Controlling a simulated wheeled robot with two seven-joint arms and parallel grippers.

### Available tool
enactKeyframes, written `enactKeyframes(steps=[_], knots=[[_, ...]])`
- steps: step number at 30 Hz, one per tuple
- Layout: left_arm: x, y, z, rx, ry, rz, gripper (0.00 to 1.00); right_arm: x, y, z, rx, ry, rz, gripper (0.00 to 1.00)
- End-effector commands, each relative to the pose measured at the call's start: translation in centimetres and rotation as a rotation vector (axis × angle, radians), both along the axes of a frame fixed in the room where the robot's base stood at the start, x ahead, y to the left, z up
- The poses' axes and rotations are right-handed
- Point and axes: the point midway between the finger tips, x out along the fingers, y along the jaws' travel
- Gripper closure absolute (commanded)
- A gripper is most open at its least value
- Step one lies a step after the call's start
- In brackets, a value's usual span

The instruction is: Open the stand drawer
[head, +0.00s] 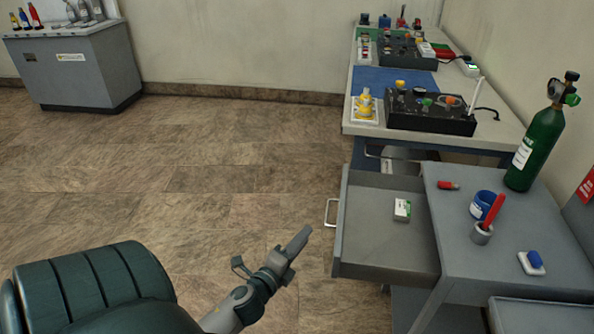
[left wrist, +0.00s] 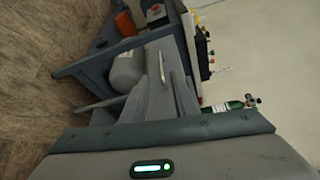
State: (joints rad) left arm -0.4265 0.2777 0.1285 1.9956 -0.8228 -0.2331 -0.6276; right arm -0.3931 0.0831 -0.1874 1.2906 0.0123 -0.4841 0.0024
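The grey stand (head: 455,240) is at the right of the head view. Its drawer (head: 385,265) is pulled out to the left, and a small white and green box (head: 402,210) lies inside. The drawer's pale handle (head: 331,212) is on the drawer's left face; a pale handle (left wrist: 162,68) also shows in the left wrist view. My left gripper (head: 305,234) is left of the drawer front, a little below the handle in the picture, and appears apart from it. Whether its fingers are open or shut is unclear. My right gripper is out of view.
A green oxygen cylinder (head: 538,145), a red item (head: 448,185), a blue cup (head: 484,203) and a small holder (head: 481,234) stand on the stand top. Behind is a workbench (head: 490,135) with equipment. Floor (head: 200,180) left of the drawer is clear.

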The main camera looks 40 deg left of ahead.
Motion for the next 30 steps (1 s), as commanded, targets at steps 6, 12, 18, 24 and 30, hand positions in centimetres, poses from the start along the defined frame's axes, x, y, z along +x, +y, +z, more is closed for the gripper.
enactKeyframes(steps=[6,12,18,24,30], knots=[[-2.0,-0.5,0.1,-0.001,0.001,0.0,0.73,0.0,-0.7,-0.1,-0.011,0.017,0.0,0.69],[-2.4,-0.5,0.2,0.0,0.0,0.0,0.73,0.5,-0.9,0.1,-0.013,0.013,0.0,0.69],[-2.4,-0.5,0.2,0.0,0.0,0.0,0.73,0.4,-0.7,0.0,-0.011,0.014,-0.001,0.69],[-2.4,-0.5,0.2,0.0,0.0,0.0,0.73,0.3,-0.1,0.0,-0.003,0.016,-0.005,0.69],[-2.4,-0.6,-0.3,-0.017,0.007,0.002,0.73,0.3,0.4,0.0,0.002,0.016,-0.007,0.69]])
